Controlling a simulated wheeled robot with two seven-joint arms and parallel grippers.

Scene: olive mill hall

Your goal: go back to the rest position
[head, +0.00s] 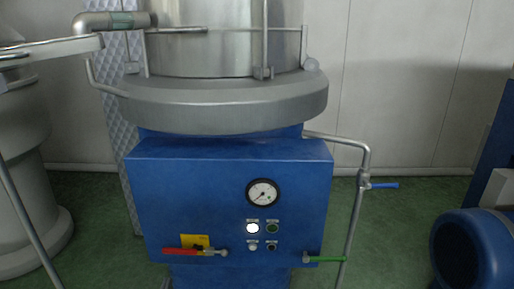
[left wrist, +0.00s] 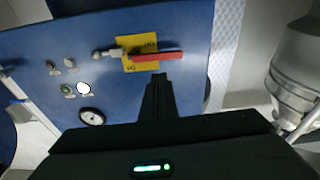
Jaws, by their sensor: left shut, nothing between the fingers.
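My left gripper (left wrist: 158,82) shows in the left wrist view, its black fingers together and empty. It points toward the blue machine front (left wrist: 110,25), with the red lever (left wrist: 158,57) and its yellow plate (left wrist: 140,44) just beyond the fingertips in the picture. I see no clear gap to judge the distance, but the fingers do not hold the lever. In the head view the red lever (head: 182,252) lies level at the lower left of the blue machine front (head: 190,190). I cannot make out either gripper in the head view. My right gripper is in neither view.
The panel carries a round gauge (head: 263,193), a lit white lamp (head: 252,228) and a green lever (head: 325,259). A pipe with a blue lever (head: 384,186) stands to the right. A steel vessel (head: 215,50) sits on top.

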